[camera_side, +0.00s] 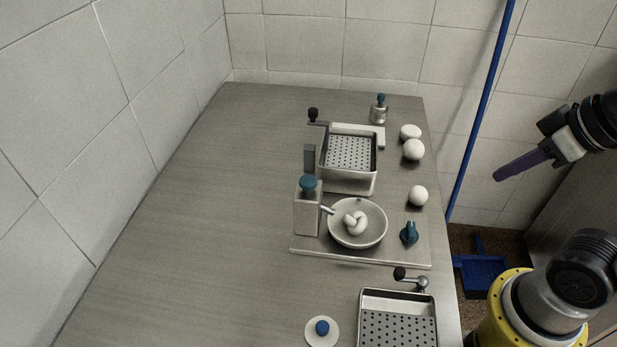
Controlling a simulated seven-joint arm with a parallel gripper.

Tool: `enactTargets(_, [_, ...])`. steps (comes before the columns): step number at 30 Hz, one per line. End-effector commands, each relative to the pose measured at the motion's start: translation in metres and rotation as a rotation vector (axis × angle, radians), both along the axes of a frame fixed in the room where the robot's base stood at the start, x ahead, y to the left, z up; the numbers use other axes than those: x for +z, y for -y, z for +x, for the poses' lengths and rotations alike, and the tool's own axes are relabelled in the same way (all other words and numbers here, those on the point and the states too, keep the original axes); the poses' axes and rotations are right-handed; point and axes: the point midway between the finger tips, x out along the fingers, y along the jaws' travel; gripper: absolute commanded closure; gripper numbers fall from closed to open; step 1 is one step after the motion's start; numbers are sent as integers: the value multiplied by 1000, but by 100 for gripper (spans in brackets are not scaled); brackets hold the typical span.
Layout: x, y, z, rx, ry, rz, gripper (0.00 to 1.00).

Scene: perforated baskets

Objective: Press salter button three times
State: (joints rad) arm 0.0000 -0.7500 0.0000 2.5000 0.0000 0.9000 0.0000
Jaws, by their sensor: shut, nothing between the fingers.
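A grey box-shaped dispenser (307,214) with a blue round button (308,183) on top stands left of a bowl, its spout toward the bowl; it looks like the salter. The pale bowl (373,237) holds a white knotted lump (354,223). A second blue button (322,327) sits on a white disc at the front edge of the picture. My gripper (502,174) is shut and empty, with dark purple fingers. It is off to the right beyond the table edge, well apart from the salter.
A perforated metal basket (348,178) with a crank stands behind the bowl, and another (364,297) is in front. White egg-like balls (414,150) and a teal knob (409,234) lie along the right side. The table's left half (190,220) is clear. A blue pole (481,110) stands at right.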

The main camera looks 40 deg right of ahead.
Motion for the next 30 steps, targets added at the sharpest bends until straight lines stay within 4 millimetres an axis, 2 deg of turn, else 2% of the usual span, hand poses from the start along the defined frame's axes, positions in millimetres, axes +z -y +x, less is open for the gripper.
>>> enactTargets(17, [0,0,0,5,0,-3,100])
enactTargets(22, [5,6,3,102,13,-85,100])
enactTargets(26, [34,27,29,305,37,-322,100])
enactTargets(30, [65,30,84,651,11,-634,100])
